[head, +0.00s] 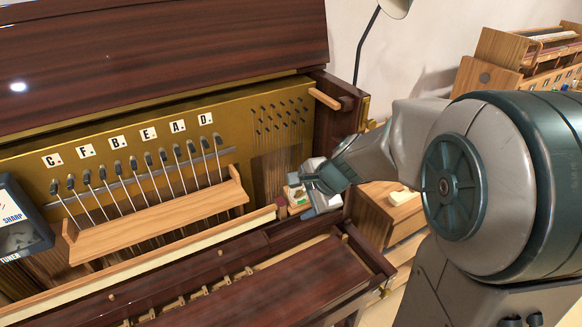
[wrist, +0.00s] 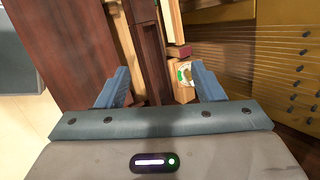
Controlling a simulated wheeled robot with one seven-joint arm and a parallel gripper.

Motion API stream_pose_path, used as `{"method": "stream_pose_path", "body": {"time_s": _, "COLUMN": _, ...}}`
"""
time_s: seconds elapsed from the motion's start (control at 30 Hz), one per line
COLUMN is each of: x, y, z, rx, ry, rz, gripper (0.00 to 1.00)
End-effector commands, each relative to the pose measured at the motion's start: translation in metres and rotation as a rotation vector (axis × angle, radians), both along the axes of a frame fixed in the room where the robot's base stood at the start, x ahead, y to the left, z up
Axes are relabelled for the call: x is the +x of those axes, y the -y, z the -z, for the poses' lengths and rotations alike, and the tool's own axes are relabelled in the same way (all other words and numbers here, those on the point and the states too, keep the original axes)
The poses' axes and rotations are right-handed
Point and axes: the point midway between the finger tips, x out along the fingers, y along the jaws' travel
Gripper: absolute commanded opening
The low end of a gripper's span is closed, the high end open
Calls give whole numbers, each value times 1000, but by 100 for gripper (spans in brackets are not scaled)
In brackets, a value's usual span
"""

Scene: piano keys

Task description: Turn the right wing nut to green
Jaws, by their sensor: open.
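The right wing nut's small wooden block (wrist: 184,93) carries a round white and green dial (wrist: 184,74). It sits at the right end of the piano's key slip, and its dial also shows small in the head view (head: 294,193). The nut's wings and the exact colour they point to are too small to tell. My gripper (wrist: 160,86) is open, with nothing held. In the wrist view the block lies between the two blue fingers, close beside the right one; contact cannot be told. In the head view my gripper (head: 309,194) partly hides the block.
A dark wooden rail (wrist: 150,50) runs between the fingers in the wrist view. The brass plate (head: 268,135) with pins and strings stands behind the block. A tuner (head: 18,225) reading SHARP is at the far left. A wooden cabinet (head: 385,225) stands to the right.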

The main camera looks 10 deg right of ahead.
Motion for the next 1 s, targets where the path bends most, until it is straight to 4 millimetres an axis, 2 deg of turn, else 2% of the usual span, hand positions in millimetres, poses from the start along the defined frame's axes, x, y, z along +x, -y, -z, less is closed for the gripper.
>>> {"method": "stream_pose_path", "body": {"time_s": 0.03, "x": 21, "y": 5, "z": 6, "rx": 71, "ry": -29, "rz": 124, "gripper": 62}}
{"method": "stream_pose_path", "body": {"time_s": 0.1, "x": 48, "y": 14, "z": 15, "rx": 170, "ry": -62, "rz": 308, "gripper": 62}}
{"method": "stream_pose_path", "body": {"time_s": 0.2, "x": 79, "y": 29, "z": 31, "rx": 293, "ry": -110, "rz": 548, "gripper": 62}}
{"method": "stream_pose_path", "body": {"time_s": 0.3, "x": 101, "y": 44, "z": 47, "rx": 389, "ry": -150, "rz": 742, "gripper": 62}}
{"method": "stream_pose_path", "body": {"time_s": 0.4, "x": 114, "y": 55, "z": 59, "rx": 453, "ry": -176, "rz": 877, "gripper": 62}}
{"method": "stream_pose_path", "body": {"time_s": 0.53, "x": 122, "y": 63, "z": 68, "rx": 494, "ry": -193, "rz": 966, "gripper": 62}}
{"method": "stream_pose_path", "body": {"time_s": 1.0, "x": 147, "y": 54, "z": 102, "rx": 501, "ry": -197, "rz": 979, "gripper": 62}}
